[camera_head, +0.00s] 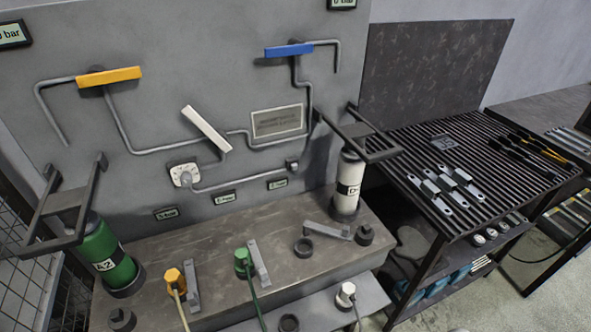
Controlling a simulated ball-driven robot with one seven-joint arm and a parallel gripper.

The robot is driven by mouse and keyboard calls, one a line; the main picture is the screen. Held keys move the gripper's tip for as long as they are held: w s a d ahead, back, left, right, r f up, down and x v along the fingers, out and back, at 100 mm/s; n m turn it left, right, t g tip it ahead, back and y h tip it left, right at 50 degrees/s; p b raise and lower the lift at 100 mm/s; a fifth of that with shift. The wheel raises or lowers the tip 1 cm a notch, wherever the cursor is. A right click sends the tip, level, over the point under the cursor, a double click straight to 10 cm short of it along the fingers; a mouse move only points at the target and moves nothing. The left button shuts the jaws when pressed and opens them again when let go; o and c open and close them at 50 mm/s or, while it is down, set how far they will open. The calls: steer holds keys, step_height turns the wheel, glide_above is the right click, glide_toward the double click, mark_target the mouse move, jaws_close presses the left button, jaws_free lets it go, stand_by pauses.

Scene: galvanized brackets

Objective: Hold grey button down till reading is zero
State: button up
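A pale plate (183,174) with a round grey part is on the grey panel, left of centre. The round part looks like a button; whether it is pressed I cannot tell. A display (12,33) at the upper left edge is cut off and ends in "0 bar"; its leading digits are out of frame. Another display (342,3) at the top is cut off, and its reading cannot be made out fully. Small displays (166,213), (224,197) and (278,184) sit low on the panel, too small to read surely. My gripper is not in view.
Yellow (109,76), white (206,128) and blue (289,50) levers stand out from the panel. A green cylinder (105,254) and a white cylinder (348,186) stand under dark brackets. Connectors with cables occupy the ledge (215,270). A slatted rack (440,150) with metal brackets stands right.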

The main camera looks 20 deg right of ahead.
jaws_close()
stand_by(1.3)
